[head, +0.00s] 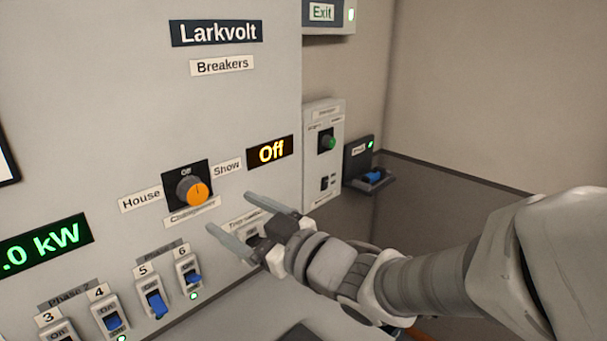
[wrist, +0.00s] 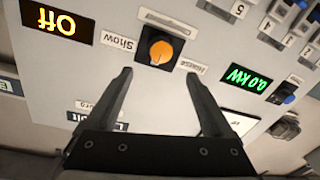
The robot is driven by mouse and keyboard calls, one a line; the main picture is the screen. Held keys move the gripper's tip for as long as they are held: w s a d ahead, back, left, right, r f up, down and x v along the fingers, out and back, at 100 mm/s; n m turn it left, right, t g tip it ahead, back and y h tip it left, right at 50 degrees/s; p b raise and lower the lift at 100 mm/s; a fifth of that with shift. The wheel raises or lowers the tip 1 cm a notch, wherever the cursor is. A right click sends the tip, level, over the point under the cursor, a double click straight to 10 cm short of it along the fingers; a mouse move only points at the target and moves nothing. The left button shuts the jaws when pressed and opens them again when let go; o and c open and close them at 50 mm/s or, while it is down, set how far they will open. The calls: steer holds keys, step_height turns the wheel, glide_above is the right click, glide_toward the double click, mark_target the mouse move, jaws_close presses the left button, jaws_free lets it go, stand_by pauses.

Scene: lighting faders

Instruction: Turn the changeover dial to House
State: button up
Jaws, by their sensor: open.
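The changeover dial (head: 193,191) is an orange knob on a black square plate on the grey panel. Its labels read Off above, House (head: 141,199) at left and Show (head: 227,168) at right. The display (head: 270,152) beside it reads Off. In the wrist view the dial (wrist: 161,50) appears upside down, beyond and between my fingertips. My gripper (head: 229,212) is open and empty, just to the right of and below the dial in the head view, apart from it. In the wrist view my gripper (wrist: 160,75) has its two fingers spread wide.
Blue breaker switches (head: 155,304) line the panel below the dial. A green power display (head: 42,246) is at left. A small box with a green button (head: 327,141) and a black unit with a blue part (head: 373,177) are on the right.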

mark_target(199, 195)
steer(key=p+x, duration=0.1)
steer(key=x, duration=0.9)
steer(key=shift+w+a+f, duration=0.1)
steer(key=shift+w+a, duration=0.1)
jaws_close()
